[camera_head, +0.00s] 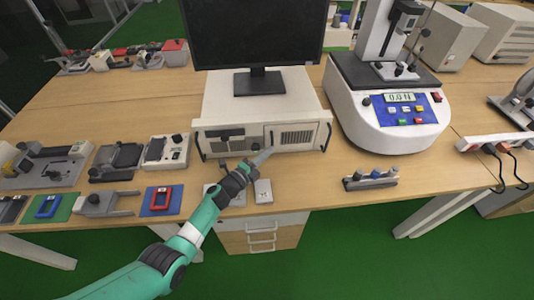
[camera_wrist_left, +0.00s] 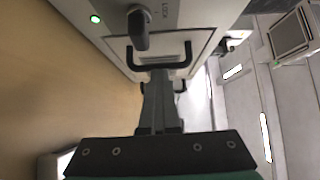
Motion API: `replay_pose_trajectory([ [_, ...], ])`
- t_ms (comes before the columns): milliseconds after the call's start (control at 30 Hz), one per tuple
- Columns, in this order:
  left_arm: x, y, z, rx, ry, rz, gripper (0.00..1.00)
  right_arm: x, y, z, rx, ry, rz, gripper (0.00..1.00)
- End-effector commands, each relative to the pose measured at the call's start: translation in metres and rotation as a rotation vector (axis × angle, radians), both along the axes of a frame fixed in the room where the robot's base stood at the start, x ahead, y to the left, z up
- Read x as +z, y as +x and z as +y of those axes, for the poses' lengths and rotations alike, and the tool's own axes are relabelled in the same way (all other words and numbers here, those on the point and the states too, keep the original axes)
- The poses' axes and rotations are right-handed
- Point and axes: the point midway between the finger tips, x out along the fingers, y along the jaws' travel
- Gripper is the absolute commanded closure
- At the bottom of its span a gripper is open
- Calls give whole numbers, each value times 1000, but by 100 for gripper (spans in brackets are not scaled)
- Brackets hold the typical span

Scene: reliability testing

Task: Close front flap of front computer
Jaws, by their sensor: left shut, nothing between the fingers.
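The front computer (camera_head: 225,103) is a flat white case under a black monitor in the head view. Its front has a dark drive slot on the left and a panel with a vent grille (camera_head: 295,137) on the right. Black handles stand at both ends. The panel looks about flush; its exact angle is hard to tell. My left gripper (camera_head: 264,155) is shut and empty, its tips low before the middle of the case front. In the left wrist view the shut fingers (camera_wrist_left: 159,80) point at a pale face with a black handle (camera_wrist_left: 187,57). Contact cannot be told. My right gripper is not in view.
The monitor (camera_head: 257,35) stands on the case. A white tester (camera_head: 398,137) with a blue panel is close on the right. A small rack (camera_head: 370,182) lies at the table's front edge. Several instruments, including a white meter (camera_head: 167,152), fill the left. Bare wood lies right of my gripper.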

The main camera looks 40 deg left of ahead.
Motion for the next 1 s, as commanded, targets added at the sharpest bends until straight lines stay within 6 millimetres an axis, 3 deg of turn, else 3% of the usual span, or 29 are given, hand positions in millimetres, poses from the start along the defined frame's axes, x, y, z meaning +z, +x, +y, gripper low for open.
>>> replay_pose_trajectory([
  [367,2,-7,2,7,0,3,100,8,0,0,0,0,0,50],
  [633,5,-65,-3,6,-2,6,100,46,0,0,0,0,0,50],
  [800,2,-101,-5,5,-2,4,100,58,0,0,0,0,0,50],
  [1000,-1,-118,-7,1,-1,2,100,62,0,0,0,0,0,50],
])
